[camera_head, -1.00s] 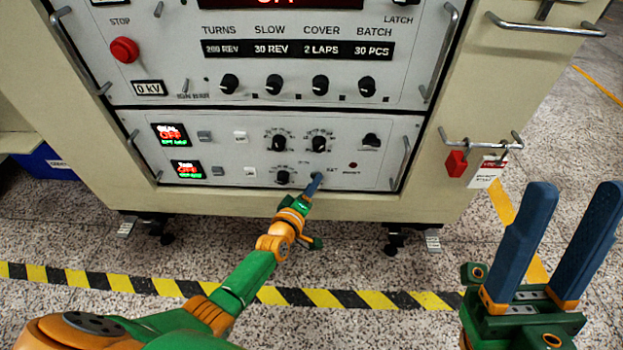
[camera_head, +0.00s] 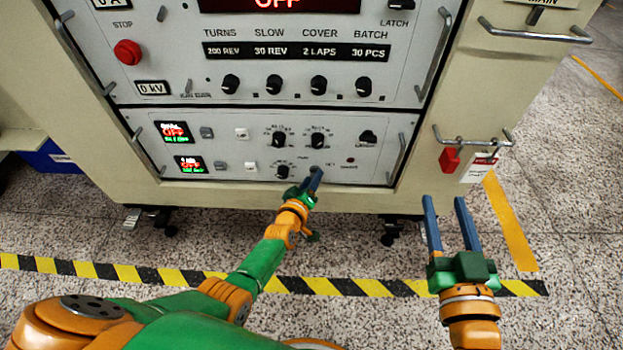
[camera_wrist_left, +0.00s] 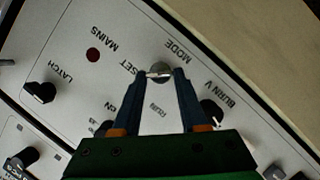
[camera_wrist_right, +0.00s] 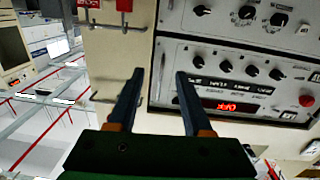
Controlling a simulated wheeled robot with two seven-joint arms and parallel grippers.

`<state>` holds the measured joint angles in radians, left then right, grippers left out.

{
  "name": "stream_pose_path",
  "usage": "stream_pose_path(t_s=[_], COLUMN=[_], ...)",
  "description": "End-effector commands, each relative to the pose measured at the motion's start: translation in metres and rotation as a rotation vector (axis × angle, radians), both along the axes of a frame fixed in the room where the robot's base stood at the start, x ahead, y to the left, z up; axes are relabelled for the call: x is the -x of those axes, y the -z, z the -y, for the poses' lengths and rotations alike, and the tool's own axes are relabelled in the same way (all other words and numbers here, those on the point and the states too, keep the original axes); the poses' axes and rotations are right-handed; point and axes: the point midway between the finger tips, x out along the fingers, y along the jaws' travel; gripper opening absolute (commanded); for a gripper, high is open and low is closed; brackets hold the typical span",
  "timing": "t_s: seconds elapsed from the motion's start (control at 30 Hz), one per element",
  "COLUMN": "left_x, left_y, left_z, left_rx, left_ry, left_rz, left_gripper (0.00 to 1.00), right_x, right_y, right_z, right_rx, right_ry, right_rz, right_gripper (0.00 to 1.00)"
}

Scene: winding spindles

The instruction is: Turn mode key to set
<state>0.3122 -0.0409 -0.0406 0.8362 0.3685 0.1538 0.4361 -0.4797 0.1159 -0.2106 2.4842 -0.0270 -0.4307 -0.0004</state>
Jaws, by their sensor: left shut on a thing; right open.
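The mode key (camera_wrist_left: 159,70) is a small metal key in a round lock on the lower panel, between the printed words MODE, SET and RUN in the left wrist view. My left gripper (camera_wrist_left: 163,74) is shut on it, a fingertip on each side. Its bar lies nearly level in that view; I cannot tell exactly which label it points to. In the head view my left gripper (camera_head: 316,171) covers the key at the bottom of the panel. My right gripper (camera_head: 444,199) is open and empty, in front of the cabinet's lower right; it also shows in the right wrist view (camera_wrist_right: 160,74).
A dark knob (camera_wrist_left: 212,108) sits close to my left fingers, by BURN V. The latch knob (camera_wrist_left: 42,91) and a dark red lamp (camera_wrist_left: 93,55) are on the same panel. A red padlock (camera_head: 449,159) and white tag (camera_head: 479,168) hang from a rail near my right gripper.

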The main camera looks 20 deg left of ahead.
Motion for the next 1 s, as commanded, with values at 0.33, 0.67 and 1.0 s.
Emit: stream_pose_path(t_s=[0.33,0.67,1.0], left_x=[0.0,0.0,0.007], left_y=[0.0,0.0,-0.004], left_z=[0.0,0.0,0.0], left_rx=[-0.004,-0.003,-0.003], left_ry=[0.0,0.0,0.0], left_rz=[-0.001,-0.001,-0.001], left_gripper=[0.0,0.72,0.72], right_x=[0.0,0.0,0.006], right_y=[0.002,0.002,0.037], right_z=[0.0,0.0,0.007], right_rx=[0.002,0.001,0.044], right_ry=[0.0,0.0,0.017], right_rz=[-0.008,-0.008,-0.204], right_gripper=[0.5,0.5,0.5])
